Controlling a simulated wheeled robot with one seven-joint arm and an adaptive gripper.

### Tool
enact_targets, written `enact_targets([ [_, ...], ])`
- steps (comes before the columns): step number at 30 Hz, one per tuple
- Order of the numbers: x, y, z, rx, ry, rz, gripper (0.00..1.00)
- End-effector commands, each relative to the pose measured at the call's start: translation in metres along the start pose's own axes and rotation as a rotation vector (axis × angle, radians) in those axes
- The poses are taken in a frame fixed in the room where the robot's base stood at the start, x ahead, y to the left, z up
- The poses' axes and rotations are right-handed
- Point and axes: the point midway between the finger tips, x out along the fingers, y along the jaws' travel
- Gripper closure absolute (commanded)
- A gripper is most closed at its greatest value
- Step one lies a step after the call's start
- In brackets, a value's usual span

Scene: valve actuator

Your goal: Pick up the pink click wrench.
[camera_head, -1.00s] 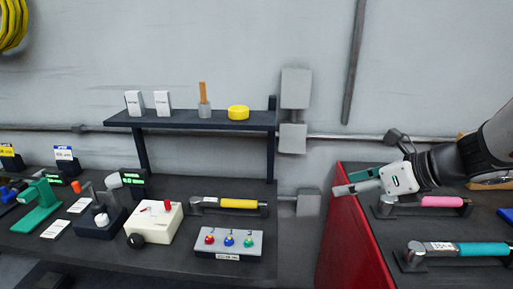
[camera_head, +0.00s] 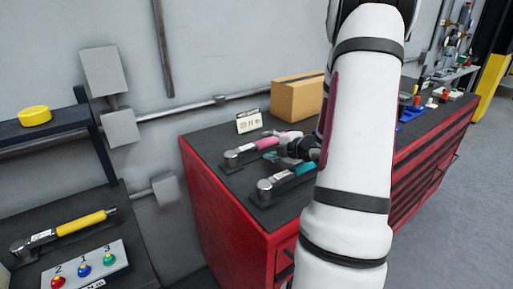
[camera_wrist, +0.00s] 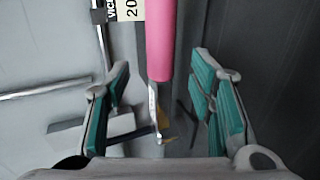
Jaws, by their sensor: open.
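The pink click wrench (camera_head: 265,143) lies on the dark top of the red cabinet, its metal head to the left. My gripper (camera_head: 281,143) is at the right end of its handle, partly hidden by my arm. In the wrist view the pink handle (camera_wrist: 160,42) runs down from the top edge, between the two spread fingers with teal pads. My gripper is open there, with a visible gap on both sides of the handle. I cannot tell how far the fingers reach around it in depth.
A teal-handled wrench (camera_head: 291,176) lies just in front of the pink one. A cardboard box (camera_head: 297,99) and a small label card (camera_head: 249,121) stand behind. The red cabinet (camera_head: 220,215) has a front-left edge. A yellow-handled wrench (camera_head: 80,223) lies on the left bench.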

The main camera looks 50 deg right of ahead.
Motion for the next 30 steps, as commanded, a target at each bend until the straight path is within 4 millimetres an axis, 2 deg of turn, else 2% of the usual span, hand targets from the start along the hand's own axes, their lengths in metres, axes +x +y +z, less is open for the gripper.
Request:
enact_targets([
  [3, 0.019, -0.002, 0.001, 0.0, 0.003, 0.0, 0.51],
  [7, 0.033, -0.001, 0.0, -0.002, 0.002, 0.0, 0.51],
  [16, 0.037, -0.001, 0.001, -0.003, 0.001, 0.0, 0.51],
  [21, 0.037, -0.001, 0.001, -0.003, 0.001, 0.0, 0.89],
  [23, 0.036, -0.001, 0.001, -0.003, 0.002, 0.0, 1.0],
  [30, 0.036, 0.0, 0.001, -0.004, 0.001, 0.003, 1.0],
])
